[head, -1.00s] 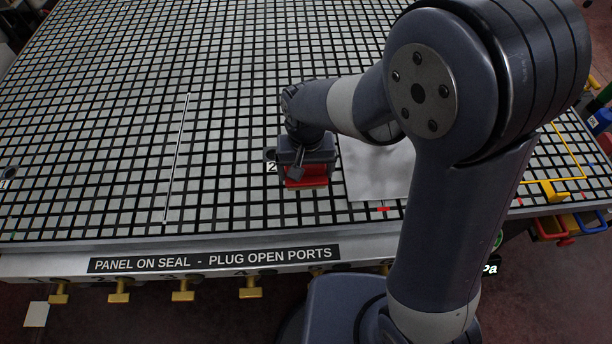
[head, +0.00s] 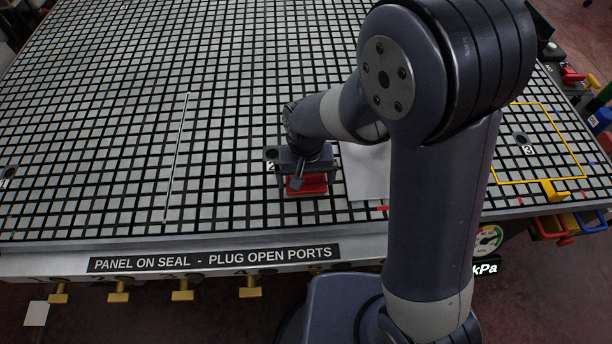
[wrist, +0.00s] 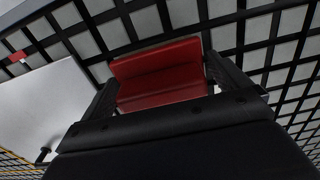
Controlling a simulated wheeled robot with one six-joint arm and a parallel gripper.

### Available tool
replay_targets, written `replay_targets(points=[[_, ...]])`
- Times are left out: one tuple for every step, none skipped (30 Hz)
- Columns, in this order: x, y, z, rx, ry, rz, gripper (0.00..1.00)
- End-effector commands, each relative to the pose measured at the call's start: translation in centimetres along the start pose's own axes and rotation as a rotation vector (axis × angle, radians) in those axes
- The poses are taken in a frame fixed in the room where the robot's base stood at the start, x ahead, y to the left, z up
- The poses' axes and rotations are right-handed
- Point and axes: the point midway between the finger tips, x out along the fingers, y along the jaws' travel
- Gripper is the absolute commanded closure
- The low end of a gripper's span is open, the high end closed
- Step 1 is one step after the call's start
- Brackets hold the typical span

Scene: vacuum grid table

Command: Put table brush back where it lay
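The table brush (head: 306,187) is a red block, low over the grid table near its front edge, just right of the port marked 2. My gripper (head: 304,174) is above it, with its fingers at the block's two sides. In the wrist view the red brush (wrist: 160,75) sits between the two dark fingers. Its bristles are hardly visible now. I cannot tell whether its underside touches the table.
A pale grey sheet (head: 366,172) lies right of the brush, partly hidden by my arm. A thin white strip (head: 178,155) lies to the left. A yellow outline (head: 583,165) surrounds port 3 at the right. The grid between strip and brush is clear.

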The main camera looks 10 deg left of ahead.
Motion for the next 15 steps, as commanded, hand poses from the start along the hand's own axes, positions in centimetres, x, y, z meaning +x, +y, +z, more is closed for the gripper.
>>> replay_targets(points=[[-0.03, 0.0, 0.0, 0.0, 0.0, 0.0, 0.0], [-0.03, 0.0, 0.0, 0.0, 0.0, 0.0, 0.0], [-0.03, 0.0, 0.0, 0.0, 0.0, 0.0, 0.0], [-0.03, 0.0, 0.0, 0.0, 0.0, 0.0, 0.0], [-0.03, 0.0, 0.0, 0.0, 0.0, 0.0, 0.0], [-0.03, 0.0, 0.0, 0.0, 0.0, 0.0, 0.0], [-0.04, 0.0, 0.0, 0.0, 0.0, 0.0, 0.0], [-0.04, 0.0, 0.0, 0.0, 0.0, 0.0, 0.0], [-0.05, 0.0, 0.0, 0.0, 0.0, 0.0, 0.0], [-0.06, 0.0, 0.0, 0.0, 0.0, 0.0, 0.0], [-0.07, 0.0, 0.0, 0.0, 0.0, 0.0, 0.0], [-0.09, 0.0, 0.0, 0.0, 0.0, 0.0, 0.0], [-0.11, 0.0, 0.0, 0.0, 0.0, 0.0, 0.0], [-0.13, 0.0, 0.0, 0.0, 0.0, 0.0, 0.0], [-0.15, 0.0, 0.01, 0.0, 0.0, 0.0, 0.0]])
